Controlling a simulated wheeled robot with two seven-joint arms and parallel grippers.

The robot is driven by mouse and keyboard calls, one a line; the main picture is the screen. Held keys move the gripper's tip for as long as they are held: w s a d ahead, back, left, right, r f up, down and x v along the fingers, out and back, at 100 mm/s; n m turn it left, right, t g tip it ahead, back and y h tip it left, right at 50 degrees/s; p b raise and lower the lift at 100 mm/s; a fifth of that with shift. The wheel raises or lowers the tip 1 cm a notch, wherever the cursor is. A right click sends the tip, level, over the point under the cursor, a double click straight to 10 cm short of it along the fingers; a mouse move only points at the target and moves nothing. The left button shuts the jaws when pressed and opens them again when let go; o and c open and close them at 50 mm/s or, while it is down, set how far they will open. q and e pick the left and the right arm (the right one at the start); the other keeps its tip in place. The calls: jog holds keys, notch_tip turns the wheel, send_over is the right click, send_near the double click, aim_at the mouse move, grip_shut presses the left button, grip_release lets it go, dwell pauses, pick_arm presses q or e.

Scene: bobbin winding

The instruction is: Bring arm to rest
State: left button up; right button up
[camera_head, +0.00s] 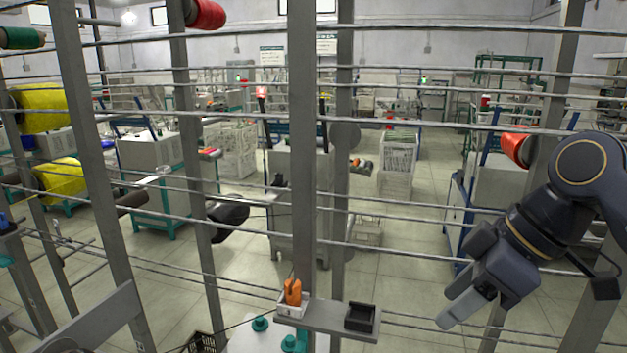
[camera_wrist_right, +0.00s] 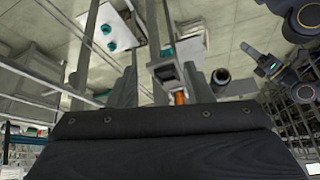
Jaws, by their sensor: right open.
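My right arm comes in from the right in the head view. Its gripper (camera_head: 468,308) hangs in the air, pointing down and left, right of the small shelf. It is open with nothing seen in it. My left gripper does not show in the head view.
Grey posts and horizontal rods of a rack (camera_head: 304,150) stand in front of me. A shelf (camera_head: 325,318) holds an orange-handled tool (camera_head: 292,291) in a white holder and a black box (camera_head: 360,317). Red (camera_head: 515,147) and yellow (camera_head: 62,177) spools sit on the rack.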

jog(key=s+f+m+t, duration=0.1)
jog(key=s+f+m, duration=0.3)
jog(key=f, duration=0.3)
jog(key=s+d+f+m+t+h, duration=0.1)
jog(key=s+f+m, duration=0.3)
jog(key=f, duration=0.4)
jog(key=s+d+f+m+t, duration=0.1)
jog(key=s+f+m, duration=0.3)
jog(key=f, duration=0.3)
jog(key=shift+s+f+m, duration=0.2)
jog(key=shift+f+m, duration=0.1)
jog(key=shift+m, duration=0.4)
jog(key=shift+d, duration=0.1)
